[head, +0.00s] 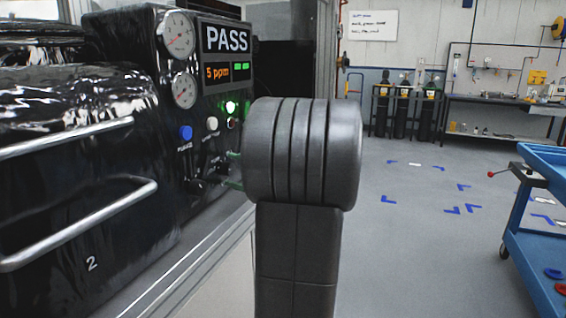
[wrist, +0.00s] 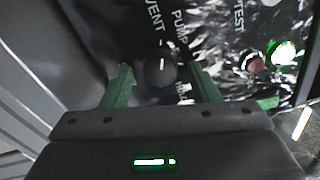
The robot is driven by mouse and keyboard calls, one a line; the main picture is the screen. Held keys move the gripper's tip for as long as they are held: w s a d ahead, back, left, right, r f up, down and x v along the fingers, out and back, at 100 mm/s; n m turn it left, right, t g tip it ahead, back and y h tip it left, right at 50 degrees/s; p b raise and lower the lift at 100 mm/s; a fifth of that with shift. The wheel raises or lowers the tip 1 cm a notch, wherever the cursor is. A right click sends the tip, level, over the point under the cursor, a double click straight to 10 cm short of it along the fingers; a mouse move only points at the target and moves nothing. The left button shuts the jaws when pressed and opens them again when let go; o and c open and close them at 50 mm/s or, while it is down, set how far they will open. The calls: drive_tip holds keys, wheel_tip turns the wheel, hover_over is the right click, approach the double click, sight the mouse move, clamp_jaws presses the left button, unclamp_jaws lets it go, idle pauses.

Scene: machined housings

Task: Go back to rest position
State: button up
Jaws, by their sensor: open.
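My gripper (wrist: 162,82) is open in the wrist view, with one green finger on each side of a round dark knob (wrist: 160,66). The knob has a white pointer line and sits among the labels VENT, PUMP and TEST. I cannot tell whether the fingers touch it; no hold is visible. In the head view my grey arm stands in front of the panel (head: 210,95) and hides most of the gripper. Only bits of green finger show left of the arm, close to the panel. The display (head: 226,39) reads PASS, and a lower one reads 5 ppm.
A black cabinet with metal handles (head: 95,225) fills the left. A green lamp (head: 230,107) is lit on the panel, near a blue button (head: 185,132) and two gauges. A blue cart (head: 540,235) stands at the right. The floor (head: 420,250) between is open.

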drive_tip(key=shift+r+m+p, duration=0.25)
drive_tip(key=shift+m+p, duration=1.45)
drive_tip(key=shift+p, duration=0.85)
drive_tip(key=shift+f+m+p, duration=0.1)
drive_tip(key=shift+m+p, duration=0.5)
drive_tip(key=shift+p, duration=0.35)
drive_tip(key=shift+s+f+m+t, duration=0.1)
drive_tip(key=shift+f+m+t, duration=0.05)
drive_tip(key=shift+m+t, duration=0.15)
drive_tip(key=shift+h+p, duration=0.3)
